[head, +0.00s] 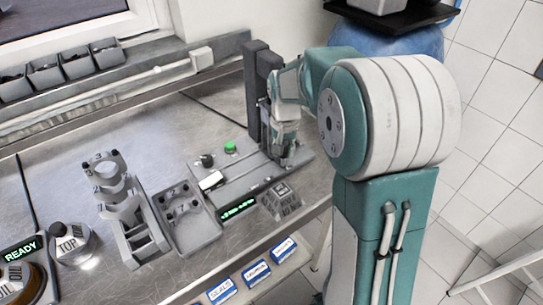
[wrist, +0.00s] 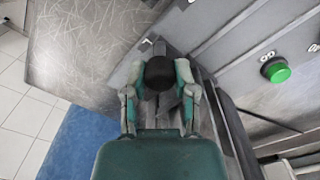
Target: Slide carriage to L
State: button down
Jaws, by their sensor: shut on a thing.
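My gripper (head: 284,150) reaches down over the right part of a grey machine base (head: 238,182), in front of a dark upright column (head: 257,90). In the wrist view my gripper (wrist: 159,82) has its two fingers closed on either side of a dark round knob (wrist: 158,72). The knob appears to belong to the carriage, whose body is mostly hidden under my gripper. A dark rail (wrist: 228,125) runs beside the fingers.
A green button (head: 230,148), a black knob (head: 207,160) and a lit green display (head: 238,209) are on the machine. A grey tray (head: 205,228) and a holder (head: 135,240) stand to its left. Bare bench (head: 150,115) lies behind them.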

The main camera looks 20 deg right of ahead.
jog(key=shift+w+d, duration=0.3)
jog(key=shift+d, duration=0.5)
jog(key=shift+a, duration=0.1)
jog(key=shift+c, duration=2)
grip_release()
jog(key=shift+d, duration=0.2)
jog(key=shift+r, duration=0.1)
